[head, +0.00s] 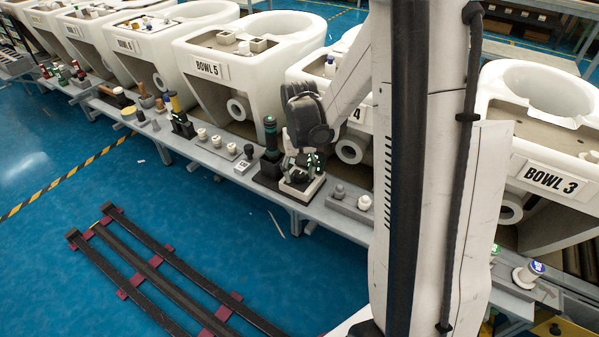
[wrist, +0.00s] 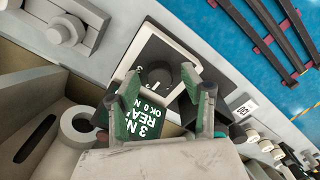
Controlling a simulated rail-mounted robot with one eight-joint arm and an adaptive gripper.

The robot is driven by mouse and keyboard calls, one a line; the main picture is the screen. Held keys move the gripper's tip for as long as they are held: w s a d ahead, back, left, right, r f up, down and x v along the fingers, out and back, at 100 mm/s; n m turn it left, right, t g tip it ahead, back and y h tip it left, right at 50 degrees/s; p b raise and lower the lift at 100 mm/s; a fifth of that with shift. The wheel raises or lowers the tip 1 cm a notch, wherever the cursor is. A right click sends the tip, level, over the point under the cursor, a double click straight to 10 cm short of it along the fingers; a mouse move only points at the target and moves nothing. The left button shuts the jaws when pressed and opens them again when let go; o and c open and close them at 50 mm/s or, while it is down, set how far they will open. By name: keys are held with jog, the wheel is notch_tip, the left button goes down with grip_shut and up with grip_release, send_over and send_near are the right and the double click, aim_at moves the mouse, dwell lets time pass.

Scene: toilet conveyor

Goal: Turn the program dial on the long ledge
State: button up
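The program dial, a dark round knob (wrist: 158,74) on a white-bordered panel, shows in the wrist view between and just beyond my fingertips. Its light box (head: 301,188) stands on the long ledge (head: 225,168) in the head view. My gripper (wrist: 161,80) has its two green-padded fingers spread, one on each side of the knob; I cannot tell whether they touch it. A green label (wrist: 146,122) with white lettering shows between the fingers, partly covered.
A tall dark cylinder with a green band (head: 270,138) stands close left of the box. Grey knobs on a block (head: 351,200) sit close right. White bowls, such as BOWL 5 (head: 255,70), line the back of the ledge.

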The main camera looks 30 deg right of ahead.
aim_at(300, 174)
notch_tip(300, 174, up, 12)
dwell(0.7)
dwell(0.4)
jog(key=s+a+r+n+t+p, duration=0.1)
jog(key=s+a+r+t+p, duration=0.1)
jog(key=s+a+r, duration=0.3)
jog(key=s+a+r+n+t+p, duration=0.1)
jog(key=s+a+r+p, duration=0.15)
jog(key=r, duration=0.35)
jog(key=s+a+r+n+t+p, duration=0.2)
jog(key=s+a+r+t+p, duration=0.2)
jog(key=s+a+r+p, duration=0.3)
jog(key=f+b, duration=0.3)
jog(key=s+f+b, duration=0.1)
jog(key=b, duration=0.1)
jog(key=shift+a+f, duration=0.3)
jog(key=shift+f, duration=0.05)
